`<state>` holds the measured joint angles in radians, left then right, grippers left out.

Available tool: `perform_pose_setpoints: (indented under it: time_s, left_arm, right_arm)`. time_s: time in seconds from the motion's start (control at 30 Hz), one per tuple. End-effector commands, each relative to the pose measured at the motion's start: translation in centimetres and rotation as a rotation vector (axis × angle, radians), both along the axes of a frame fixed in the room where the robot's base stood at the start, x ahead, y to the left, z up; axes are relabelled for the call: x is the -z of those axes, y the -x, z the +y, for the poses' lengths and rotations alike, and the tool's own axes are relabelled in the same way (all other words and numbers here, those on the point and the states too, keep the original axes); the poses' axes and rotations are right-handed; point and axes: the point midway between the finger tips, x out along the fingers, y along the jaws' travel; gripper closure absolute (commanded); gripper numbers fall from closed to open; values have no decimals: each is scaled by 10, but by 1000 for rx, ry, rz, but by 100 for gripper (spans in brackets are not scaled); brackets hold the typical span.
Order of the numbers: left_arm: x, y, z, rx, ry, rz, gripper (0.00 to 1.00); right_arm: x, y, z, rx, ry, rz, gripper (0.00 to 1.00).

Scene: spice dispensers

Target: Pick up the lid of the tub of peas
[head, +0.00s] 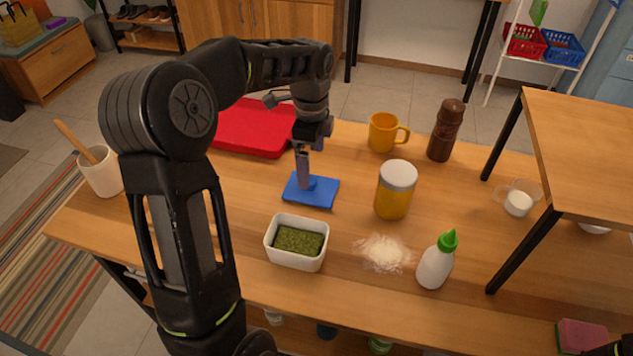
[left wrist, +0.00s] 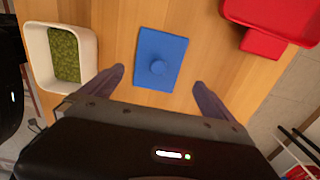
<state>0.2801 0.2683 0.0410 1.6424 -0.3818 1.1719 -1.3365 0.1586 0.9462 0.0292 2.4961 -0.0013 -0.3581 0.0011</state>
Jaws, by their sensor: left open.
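The tub of peas (head: 297,258) is a white rectangular container with green contents, uncovered, on the table; it also shows in the left wrist view (left wrist: 88,57) at upper left. A flat blue lid (head: 323,194) with a round knob lies on the table just behind the tub. In the left wrist view the blue lid (left wrist: 160,52) lies ahead of the fingertips. My left gripper (head: 303,166) is open and points down over the lid. Its fingers (left wrist: 158,79) are spread on either side of the knob's line, empty. My right gripper is not clearly in view.
A red tray (head: 252,128) lies behind the lid. A yellow jar (head: 394,192), an orange mug (head: 383,132) and a brown grinder (head: 446,131) stand to the right. White powder (head: 384,253) and a green-tipped bottle (head: 437,262) are in front. A white pot (head: 102,172) stands at left.

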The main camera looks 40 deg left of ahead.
Motion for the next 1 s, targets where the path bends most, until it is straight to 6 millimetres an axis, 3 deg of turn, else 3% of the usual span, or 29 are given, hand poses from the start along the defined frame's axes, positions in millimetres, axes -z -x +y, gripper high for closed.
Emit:
perform_pose_setpoints:
  time_s: [0.17, 0.4, 0.77, 1.0]
  left_arm:
    - [3, 0, 0, 0, 0, 1, 0]
    - [25, 1, 0, 0, 1, 2, 0]
    - [29, 1, 0, 0, 0, 1, 0]
    - [60, 5, 0, 0, 0, 4, 0]
  right_arm:
    - [0, 0, 0, 0, 0, 0, 64]
    - [0, 0, 0, 0, 0, -1, 64]
    - [-1, 0, 0, 0, 0, -1, 64]
    - [-5, 0, 0, 0, 0, -1, 64]
